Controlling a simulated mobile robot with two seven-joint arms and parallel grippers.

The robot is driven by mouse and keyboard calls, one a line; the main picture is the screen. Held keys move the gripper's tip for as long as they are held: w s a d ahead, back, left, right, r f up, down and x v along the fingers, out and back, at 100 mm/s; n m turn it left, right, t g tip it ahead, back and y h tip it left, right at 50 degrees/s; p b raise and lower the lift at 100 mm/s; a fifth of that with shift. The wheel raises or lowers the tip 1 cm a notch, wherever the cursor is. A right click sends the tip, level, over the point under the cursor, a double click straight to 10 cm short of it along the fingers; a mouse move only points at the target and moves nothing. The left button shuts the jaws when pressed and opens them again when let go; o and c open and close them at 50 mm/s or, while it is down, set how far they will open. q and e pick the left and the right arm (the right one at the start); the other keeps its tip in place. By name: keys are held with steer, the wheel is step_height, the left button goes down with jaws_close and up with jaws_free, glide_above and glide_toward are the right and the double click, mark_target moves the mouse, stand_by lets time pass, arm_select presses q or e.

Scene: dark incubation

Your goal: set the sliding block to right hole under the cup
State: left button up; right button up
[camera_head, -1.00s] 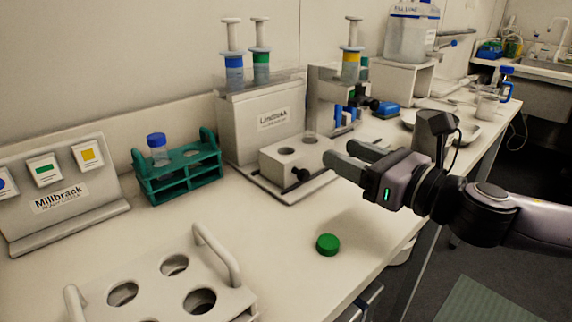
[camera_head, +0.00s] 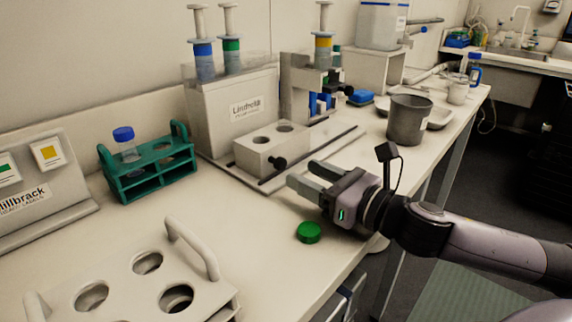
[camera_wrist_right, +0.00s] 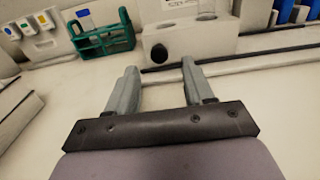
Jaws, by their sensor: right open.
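The sliding block (camera_head: 252,157) is a white block with two round holes on top and a black knob (camera_head: 278,163) on its front. It sits on the rail base in front of the Lindholm device; it also shows in the right wrist view (camera_wrist_right: 205,40). My right gripper (camera_head: 300,173) is open and empty, just in front and right of the knob, apart from it. Its spread fingers (camera_wrist_right: 158,72) point toward the block. A dark grey cup (camera_head: 407,122) stands on the bench to the right, away from the block. My left gripper is out of view.
A dispenser head with a yellow-banded syringe (camera_head: 323,45) stands right of the block. A green cap (camera_head: 309,232) lies in front of my gripper. A green rack (camera_head: 147,182) with a blue-capped tube and a white holed tray (camera_head: 200,310) stand left. The bench edge is close on the right.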

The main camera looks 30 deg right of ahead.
mark_target(284, 164)
steer(key=shift+p+x, duration=0.6)
steer(key=shift+x, duration=2.35)
steer(key=shift+c, duration=0.3)
jaws_close()
